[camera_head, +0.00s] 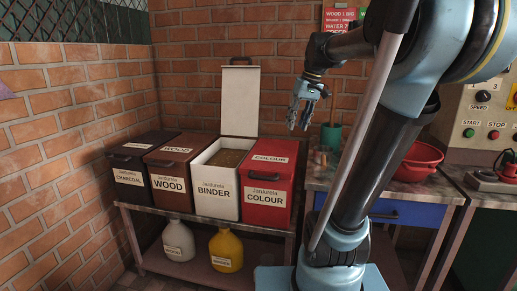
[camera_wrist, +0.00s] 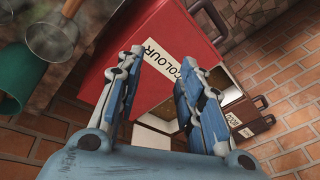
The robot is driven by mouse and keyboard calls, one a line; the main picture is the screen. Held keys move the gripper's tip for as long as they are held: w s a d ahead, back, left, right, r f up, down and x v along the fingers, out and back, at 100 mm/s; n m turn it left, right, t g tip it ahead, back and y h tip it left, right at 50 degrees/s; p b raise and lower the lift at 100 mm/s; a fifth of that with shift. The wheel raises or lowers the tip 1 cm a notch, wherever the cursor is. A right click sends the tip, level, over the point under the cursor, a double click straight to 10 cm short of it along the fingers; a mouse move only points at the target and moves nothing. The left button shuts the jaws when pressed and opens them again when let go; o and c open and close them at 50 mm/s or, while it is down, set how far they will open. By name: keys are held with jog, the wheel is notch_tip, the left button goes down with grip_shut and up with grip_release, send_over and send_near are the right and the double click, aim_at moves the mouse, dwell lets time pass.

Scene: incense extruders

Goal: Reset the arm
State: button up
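My gripper (camera_head: 306,105) hangs in the air in front of the brick wall, above and to the right of the red COLOUR box (camera_head: 268,193). In the wrist view my gripper (camera_wrist: 160,72) has its two blue fingers spread apart with nothing between them. The red COLOUR box (camera_wrist: 150,55) shows beyond the fingers, apart from them. My arm reaches up from the lower right of the head view and bends over to the left.
A rack holds the CHARCOAL box (camera_head: 132,160), the WOOD box (camera_head: 170,168) and the BINDER box (camera_head: 212,187), whose lid (camera_head: 239,100) stands open. Jugs sit below. A green cup (camera_head: 331,138) and a red bowl (camera_head: 418,160) stand on the table (camera_head: 323,180).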

jog(key=s+d+f+m+h, duration=0.1)
jog(key=s+d+f, duration=0.1)
jog(key=s+f, duration=0.7)
jog(key=s+d+f+m+h, duration=0.1)
jog(key=s+d+f+m, duration=0.1)
jog(key=s+f, duration=0.8)
notch_tip(320, 180, down, 6)
jog(key=shift+s+d+f+m+t+h, duration=0.2)
jog(key=shift+d+m+t+h, duration=0.1)
jog(key=shift+d, duration=0.2)
jog(key=shift+w+d, duration=0.1)
jog(key=shift+d, duration=0.05)
